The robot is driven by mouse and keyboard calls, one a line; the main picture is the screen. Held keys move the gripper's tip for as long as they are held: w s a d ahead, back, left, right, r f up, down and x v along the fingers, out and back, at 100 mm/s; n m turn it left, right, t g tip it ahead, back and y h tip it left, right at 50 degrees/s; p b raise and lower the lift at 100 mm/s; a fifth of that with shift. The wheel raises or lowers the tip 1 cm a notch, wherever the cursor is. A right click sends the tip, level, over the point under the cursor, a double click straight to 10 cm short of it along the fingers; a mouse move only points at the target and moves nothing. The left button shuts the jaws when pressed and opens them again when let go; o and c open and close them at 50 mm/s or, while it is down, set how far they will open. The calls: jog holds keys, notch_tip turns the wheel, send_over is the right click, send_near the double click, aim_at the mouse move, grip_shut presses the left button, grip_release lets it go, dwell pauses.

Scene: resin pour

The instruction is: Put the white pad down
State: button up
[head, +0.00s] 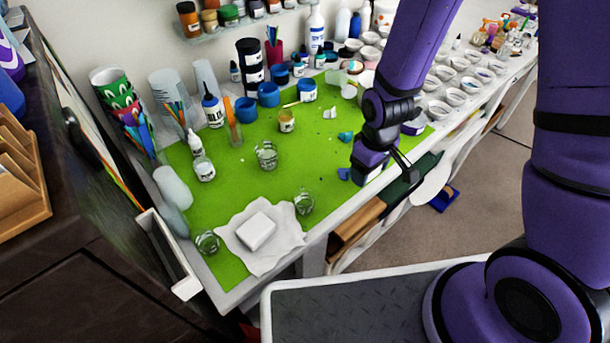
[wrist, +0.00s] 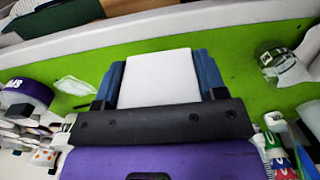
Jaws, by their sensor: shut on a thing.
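The white pad (wrist: 160,78) is a flat, pale slab between the blue fingers of my gripper in the wrist view. My gripper (head: 362,174) is shut on it, with a finger on either side. In the head view my gripper is over the front edge of the green mat (head: 235,185), right of the middle. The pad is mostly hidden there by the gripper. I cannot tell how high it is above the mat.
A white block (head: 256,231) lies on crumpled white paper (head: 283,241) at the near end, with glass jars (head: 304,202) beside it. Bottles and blue pots (head: 268,94) line the back. White bowls (head: 456,96) stand to the right. The mat's middle front is fairly clear.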

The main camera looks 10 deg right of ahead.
send_over(305, 179)
jog(key=shift+s+d+f, duration=0.2)
jog(key=shift+d+f, duration=0.2)
jog(key=shift+f, duration=0.25)
jog(key=shift+w+a+f, duration=0.1)
jog(key=shift+a+f, duration=0.15)
jog(key=shift+f, duration=0.65)
jog(key=shift+w+a+f, duration=0.1)
jog(key=shift+a+f, duration=0.15)
jog(key=shift+f, duration=0.65)
jog(key=o, duration=1.2)
notch_tip(305, 179, up, 12)
jog(key=shift+d+r, duration=0.1)
jog(key=shift+r, duration=0.05)
